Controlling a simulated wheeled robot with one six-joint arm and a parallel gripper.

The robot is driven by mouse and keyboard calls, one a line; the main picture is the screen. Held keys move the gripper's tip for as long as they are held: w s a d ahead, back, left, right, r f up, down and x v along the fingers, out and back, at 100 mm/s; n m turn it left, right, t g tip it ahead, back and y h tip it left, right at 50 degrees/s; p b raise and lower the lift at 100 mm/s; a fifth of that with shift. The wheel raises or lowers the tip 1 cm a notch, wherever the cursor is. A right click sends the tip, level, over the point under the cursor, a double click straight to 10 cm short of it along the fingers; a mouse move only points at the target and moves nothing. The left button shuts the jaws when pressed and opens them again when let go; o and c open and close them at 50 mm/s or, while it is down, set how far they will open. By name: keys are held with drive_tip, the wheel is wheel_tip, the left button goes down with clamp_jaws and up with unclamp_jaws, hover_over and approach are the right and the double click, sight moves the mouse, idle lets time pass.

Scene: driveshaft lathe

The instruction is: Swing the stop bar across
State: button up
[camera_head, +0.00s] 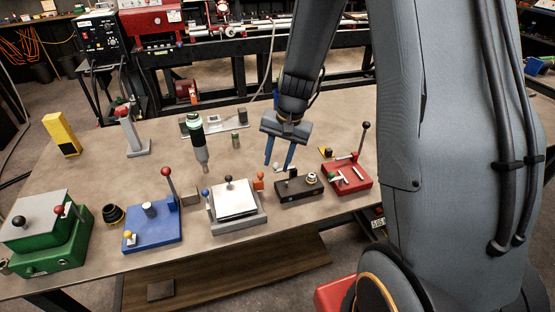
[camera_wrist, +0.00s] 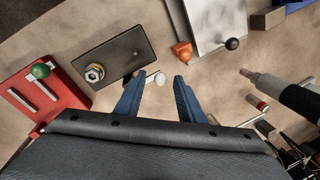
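My gripper (camera_head: 279,164) hangs open above the table, just behind a dark grey block. In the wrist view my gripper (camera_wrist: 157,82) shows two blue fingers apart, with nothing held. The dark block (camera_head: 299,189) has a brass nut-like fitting on top; the wrist view shows the block (camera_wrist: 115,55) left of the fingers. A small pale rounded knob (camera_wrist: 156,78) shows between the fingertips, beside a short black part at the block's edge, partly hidden by the left finger. I cannot tell for sure whether these are the stop bar; no contact with the fingers is visible.
A red fixture (camera_head: 348,176) with an upright lever stands right of the block. A grey fixture with a white plate (camera_head: 234,199) and orange knob stands left. A blue fixture (camera_head: 151,226) and green box (camera_head: 45,236) lie farther left. A green-topped tool (camera_head: 196,138) stands behind.

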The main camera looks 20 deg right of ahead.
wheel_tip(320, 180, up, 8)
drive_tip(key=d+b, duration=0.1)
drive_tip(key=shift+s+d+f, duration=0.15)
drive_tip(key=shift+s, duration=0.25)
idle(0.5)
drive_tip(key=s+a+f+n+h, duration=0.1)
drive_tip(key=s+n, duration=0.5)
drive_tip(key=s, duration=0.9)
drive_tip(key=shift+s+a+n+h, duration=0.2)
drive_tip(key=shift+a+n+h, duration=0.1)
drive_tip(key=shift+a+h, duration=0.1)
